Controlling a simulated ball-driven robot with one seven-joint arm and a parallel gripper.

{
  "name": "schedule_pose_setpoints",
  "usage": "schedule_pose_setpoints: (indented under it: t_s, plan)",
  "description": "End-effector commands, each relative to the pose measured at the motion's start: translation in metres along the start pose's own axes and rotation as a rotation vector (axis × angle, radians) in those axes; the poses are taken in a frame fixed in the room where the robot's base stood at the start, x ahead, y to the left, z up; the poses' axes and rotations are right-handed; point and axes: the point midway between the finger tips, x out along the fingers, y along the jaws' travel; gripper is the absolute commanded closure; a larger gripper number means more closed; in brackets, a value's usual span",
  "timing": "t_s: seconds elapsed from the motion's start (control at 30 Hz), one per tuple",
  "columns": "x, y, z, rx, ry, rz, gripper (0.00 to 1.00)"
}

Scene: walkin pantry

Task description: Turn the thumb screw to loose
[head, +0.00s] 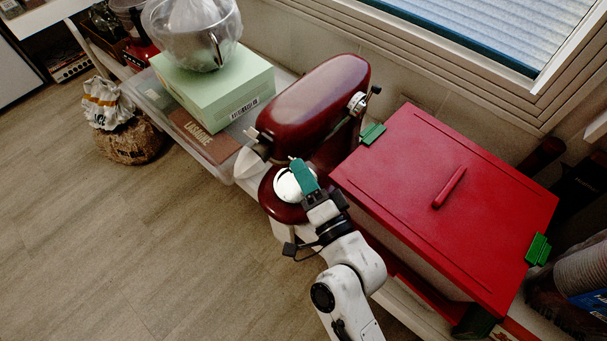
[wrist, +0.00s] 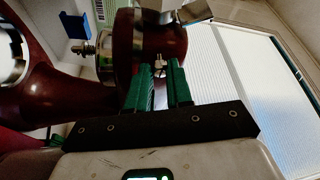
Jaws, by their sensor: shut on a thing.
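A dark red stand mixer (head: 315,95) stands on the low shelf in the head view. Its red body fills the upper left of the wrist view (wrist: 137,45). A small metal thumb screw (wrist: 159,61) shows on the mixer's red body, right at my fingertips. My gripper (head: 297,166) has green fingers and reaches up to the front of the mixer, over its round base. In the wrist view my gripper (wrist: 161,70) is shut on the thumb screw, a finger on either side. The screw is hidden behind the fingers in the head view, and its turn angle cannot be told.
A red lidded box (head: 400,170) with green clips stands close on the right. A pale green box (head: 215,90) under a clear-wrapped bowl (head: 198,40) stands on the left. Sacks (head: 128,140) rest on the floor at far left. The wooden floor (head: 130,250) is clear.

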Motion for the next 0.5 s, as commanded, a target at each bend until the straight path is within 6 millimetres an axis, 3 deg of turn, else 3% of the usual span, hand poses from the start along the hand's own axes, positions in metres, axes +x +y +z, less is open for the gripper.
schedule_pose_setpoints:
  t_s: [0.27, 0.3, 0.5]
  plan:
    - [-0.0004, 0.0014, 0.0011, 0.001, -0.003, 0.004, 1.00]
    - [-0.0004, 0.0014, 0.0011, 0.001, -0.003, 0.003, 0.77]
    - [-0.0002, 0.0008, 0.0007, 0.001, -0.002, 0.002, 0.58]
